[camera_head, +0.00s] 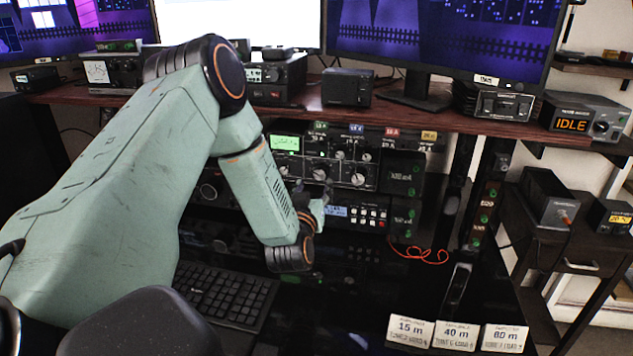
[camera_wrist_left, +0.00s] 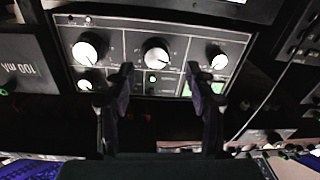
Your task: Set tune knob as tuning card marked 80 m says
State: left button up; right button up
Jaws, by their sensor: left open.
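The 80 m tuning card (camera_head: 503,338) stands at the lower right; its small print is too blurred to read. The tuner panel (camera_head: 340,160) has a green display (camera_head: 285,142) and white-capped knobs. The left wrist view shows it upside down, with a large left knob (camera_wrist_left: 88,50), middle knob (camera_wrist_left: 157,55) and right knob (camera_wrist_left: 215,60). I cannot read which is the tune knob. My left gripper (camera_wrist_left: 158,72) is open and empty, its fingertips apart on either side of the middle knob's lower edge. In the head view the left gripper (camera_head: 312,203) is partly hidden by my arm.
The 15 m card (camera_head: 411,331) and 40 m card (camera_head: 456,335) stand left of the 80 m card. A keyboard (camera_head: 228,297) lies below the arm. A red cable (camera_head: 420,254) curls right of the radio. The shelf edge (camera_head: 430,115) overhangs the panel.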

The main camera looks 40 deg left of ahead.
aim_at(320, 176)
pick_arm(q)
jog(key=w, duration=0.2)
jog(key=shift+w+a+f, duration=0.1)
jog(key=shift+w+a, duration=0.25)
jog(key=shift+a, duration=0.05)
jog(key=shift+w+a, duration=0.1)
jog(key=shift+w, duration=0.25)
jog(key=shift+a, duration=0.4)
jog(key=shift+w, duration=0.2)
jog(key=shift+d, duration=0.2)
jog(key=c, duration=0.3)
jog(key=shift+s+a, duration=0.15)
jog(key=c, duration=0.8)
jog(key=shift+c, duration=0.2)
